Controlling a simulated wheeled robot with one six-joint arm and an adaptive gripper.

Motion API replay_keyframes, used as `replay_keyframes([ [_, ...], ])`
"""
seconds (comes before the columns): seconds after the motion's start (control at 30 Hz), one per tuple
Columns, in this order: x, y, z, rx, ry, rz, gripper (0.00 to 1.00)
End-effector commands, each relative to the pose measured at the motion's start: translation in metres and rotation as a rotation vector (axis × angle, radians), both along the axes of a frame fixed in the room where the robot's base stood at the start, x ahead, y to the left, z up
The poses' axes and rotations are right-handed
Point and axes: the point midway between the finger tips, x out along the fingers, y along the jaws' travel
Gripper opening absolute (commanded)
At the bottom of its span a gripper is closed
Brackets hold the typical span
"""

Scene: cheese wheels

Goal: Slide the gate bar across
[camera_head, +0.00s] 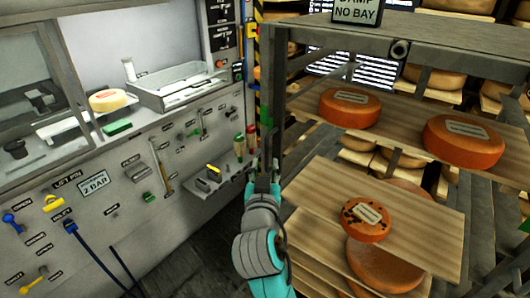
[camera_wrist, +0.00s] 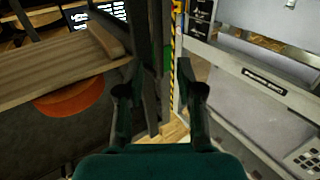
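I cannot tell for sure which piece is the gate bar. A grey horizontal beam (camera_head: 330,40) with a round dark fitting (camera_head: 400,48) runs across the upper front of the cheese rack. My gripper (camera_head: 266,165) points up beside the rack's left post (camera_head: 273,90), between the rack and the wall panel. In the wrist view my gripper (camera_wrist: 156,72) has its two dark fingers spread apart. A dark upright post (camera_wrist: 150,50) shows between and beyond the fingers. I cannot see the fingers touching it, and nothing is visibly held.
Orange cheese wheels (camera_head: 349,107) sit on the wooden rack shelves; a spotted one (camera_head: 364,221) is on the lower board. A grey wall panel (camera_head: 120,180) with tools and levers stands at left. A yellow-black striped post (camera_head: 257,60) marks the narrow gap beside my arm.

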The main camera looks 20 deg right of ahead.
Motion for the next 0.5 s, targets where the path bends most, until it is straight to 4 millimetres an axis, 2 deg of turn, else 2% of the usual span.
replay_keyframes([
  [0.2, 0.036, -0.014, 0.001, 0.000, -0.001, -0.002, 0.37],
  [0.5, 0.061, -0.023, 0.000, -0.001, -0.001, 0.000, 0.37],
])
